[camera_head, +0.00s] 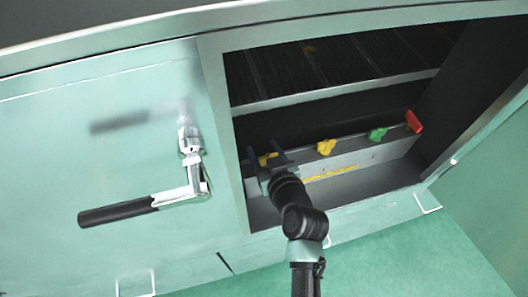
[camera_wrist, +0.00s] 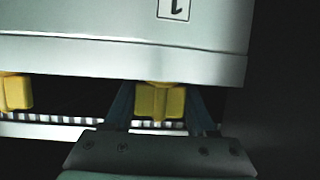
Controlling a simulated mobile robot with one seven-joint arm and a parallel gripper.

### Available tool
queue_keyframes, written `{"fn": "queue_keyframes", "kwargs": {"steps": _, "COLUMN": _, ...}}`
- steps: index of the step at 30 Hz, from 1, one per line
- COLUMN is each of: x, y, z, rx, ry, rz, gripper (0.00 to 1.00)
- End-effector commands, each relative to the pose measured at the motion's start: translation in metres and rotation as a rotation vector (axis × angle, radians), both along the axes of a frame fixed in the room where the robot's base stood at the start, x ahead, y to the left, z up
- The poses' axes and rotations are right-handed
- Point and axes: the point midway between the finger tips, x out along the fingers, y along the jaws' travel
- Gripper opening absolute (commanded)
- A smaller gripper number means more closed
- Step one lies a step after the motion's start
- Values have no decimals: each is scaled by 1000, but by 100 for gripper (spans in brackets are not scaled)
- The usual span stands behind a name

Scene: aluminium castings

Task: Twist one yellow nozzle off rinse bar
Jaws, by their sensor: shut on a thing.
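The rinse bar (camera_head: 345,160) is a grey bar running across the inside of the open cabinet in the head view. Several nozzles sit along it. My gripper (camera_head: 268,160) is at the bar's left end, shut on the leftmost yellow nozzle (camera_head: 263,160). In the wrist view this yellow nozzle (camera_wrist: 160,103) sits between the two fingers of my gripper (camera_wrist: 160,108), just under the pale edge. A second yellow nozzle (camera_head: 326,147) is to the right on the bar, with a green nozzle (camera_head: 377,134) and a red end piece (camera_head: 413,121) beyond it.
A grey door (camera_head: 110,130) with a black-gripped handle (camera_head: 145,205) is left of the opening. A shelf edge (camera_head: 330,92) runs above the bar, and a yellow strip (camera_head: 328,173) lies below it. The opening's frame (camera_head: 222,130) is close left of my gripper.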

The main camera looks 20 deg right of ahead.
Motion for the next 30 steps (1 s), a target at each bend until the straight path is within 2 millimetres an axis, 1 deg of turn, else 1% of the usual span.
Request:
{"fn": "queue_keyframes", "kwargs": {"steps": 1, "x": 0, "y": 0, "z": -3, "rx": 0, "ry": 1, "rz": 9, "gripper": 3}}
{"fn": "queue_keyframes", "kwargs": {"steps": 20, "x": -2, "y": 4, "z": -3, "rx": -1, "ry": -1, "rz": 149, "gripper": 3}}
{"fn": "queue_keyframes", "kwargs": {"steps": 30, "x": -3, "y": 8, "z": -3, "rx": 0, "ry": -1, "rz": 275, "gripper": 3}}
